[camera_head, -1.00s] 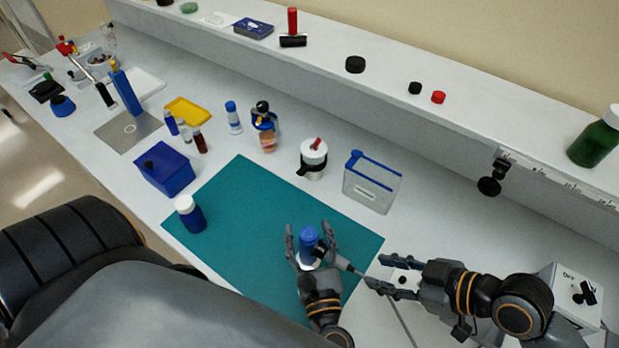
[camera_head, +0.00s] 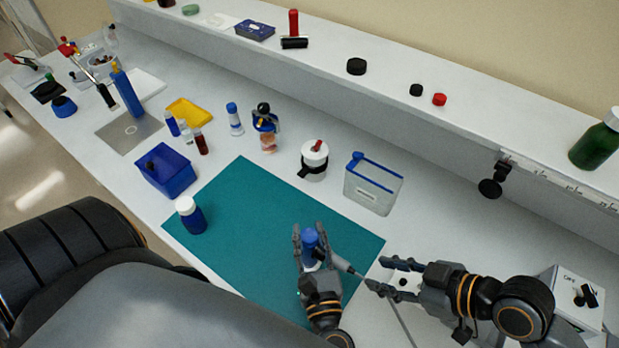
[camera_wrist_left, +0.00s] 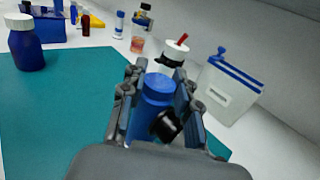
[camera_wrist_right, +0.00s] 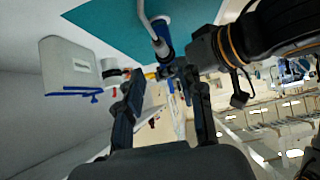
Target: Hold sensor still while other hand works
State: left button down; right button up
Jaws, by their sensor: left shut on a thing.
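The sensor (camera_head: 310,238) is a blue cylinder with a black side fitting, standing near the right part of the teal mat (camera_head: 240,215). A grey lead reaches from its side toward my right gripper. My left gripper (camera_head: 312,236) is shut on the sensor, with a finger on each side, as the left wrist view shows (camera_wrist_left: 155,92). My right gripper (camera_head: 376,274) is at the mat's right edge, its fingers apart and nothing seen held. In the right wrist view, its fingers (camera_wrist_right: 165,95) point toward the sensor's side. The sensor's lower part is partly hidden.
A clear box with a blue lid (camera_head: 373,185) and a white-topped jar (camera_head: 314,160) stand behind the mat. A blue bottle with a white cap (camera_head: 189,215) stands on its left part, near a blue box (camera_head: 166,170). The mat's middle is clear.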

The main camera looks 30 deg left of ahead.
jog(key=shift+o, duration=1.3)
